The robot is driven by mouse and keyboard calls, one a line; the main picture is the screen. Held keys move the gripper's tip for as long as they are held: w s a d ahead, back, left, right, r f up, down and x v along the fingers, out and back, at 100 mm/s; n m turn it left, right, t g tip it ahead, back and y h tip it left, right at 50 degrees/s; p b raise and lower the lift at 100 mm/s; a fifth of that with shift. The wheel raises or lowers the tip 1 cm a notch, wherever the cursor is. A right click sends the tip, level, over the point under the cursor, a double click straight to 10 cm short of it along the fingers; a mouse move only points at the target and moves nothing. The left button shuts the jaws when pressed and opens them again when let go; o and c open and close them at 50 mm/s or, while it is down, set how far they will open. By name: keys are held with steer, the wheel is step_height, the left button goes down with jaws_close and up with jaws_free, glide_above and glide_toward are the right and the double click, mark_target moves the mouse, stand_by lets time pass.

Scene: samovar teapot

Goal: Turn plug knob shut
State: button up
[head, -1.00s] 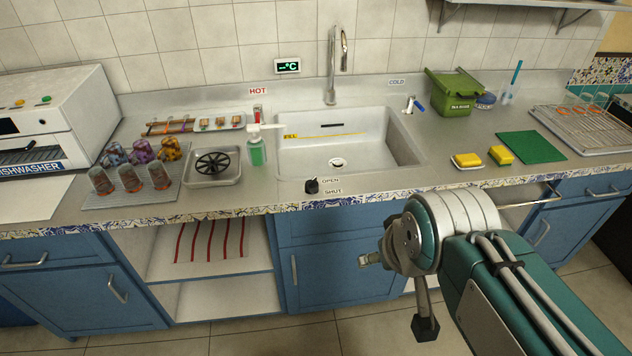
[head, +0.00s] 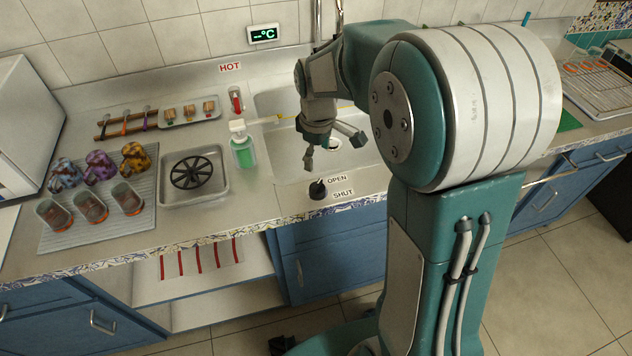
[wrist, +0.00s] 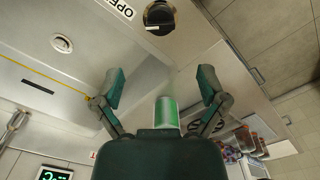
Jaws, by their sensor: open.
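The black plug knob (head: 317,190) sits on the counter front edge before the sink, beside the OPEN (head: 337,179) and SHUT (head: 343,195) labels. Its raised grip appears nearer OPEN, but its exact angle is hard to tell. In the wrist view the knob (wrist: 158,17) is at the top, beyond my fingertips, with part of the OPEN label (wrist: 118,7) beside it. My gripper (head: 332,152) hangs over the sink's front part, above and behind the knob. Its fingers are spread and empty in the wrist view (wrist: 160,84), apart from the knob.
A soap bottle with green liquid (head: 243,152) stands left of the sink (head: 280,165); it shows between my fingers in the wrist view (wrist: 166,110), farther off. A metal tray (head: 180,200) with a black wheel-shaped rack, glasses (head: 90,208) and patterned mugs (head: 101,167) stand left.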

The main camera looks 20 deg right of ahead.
mark_target(317, 184)
step_height(317, 184, down, 11)
steer(key=shift+r, duration=0.1)
stand_by(0.3)
steer(key=c, duration=1.2)
